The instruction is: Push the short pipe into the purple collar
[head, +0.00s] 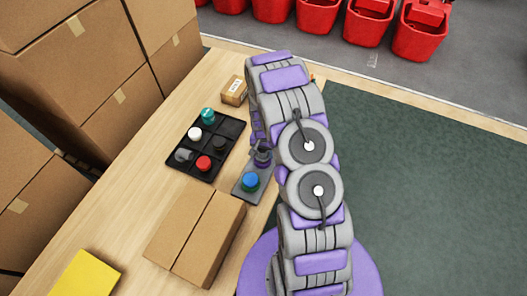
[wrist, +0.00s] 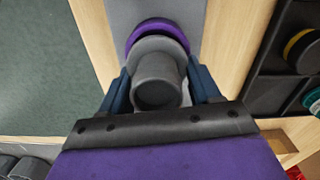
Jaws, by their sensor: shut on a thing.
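The short pipe (wrist: 157,88) is dark grey with a wider, lighter grey ring at its far end. My gripper (wrist: 162,80) has its dark blue fingers shut on either side of the pipe in the wrist view. The purple collar (wrist: 148,29) shows just beyond the pipe's ring, on a grey plate (wrist: 168,8). The ring covers part of the collar, and I cannot tell how far the pipe is inside it. In the head view the collar (head: 263,159) and my gripper (head: 261,149) are close together, and the pipe is mostly hidden.
A blue round part (head: 251,181) sits on the same plate. A black tray (head: 176,171) left of it holds several coloured parts. A large cardboard box (head: 195,235) and a small one (head: 234,90) stand on the wooden table. A yellow object (head: 86,275) lies front left.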

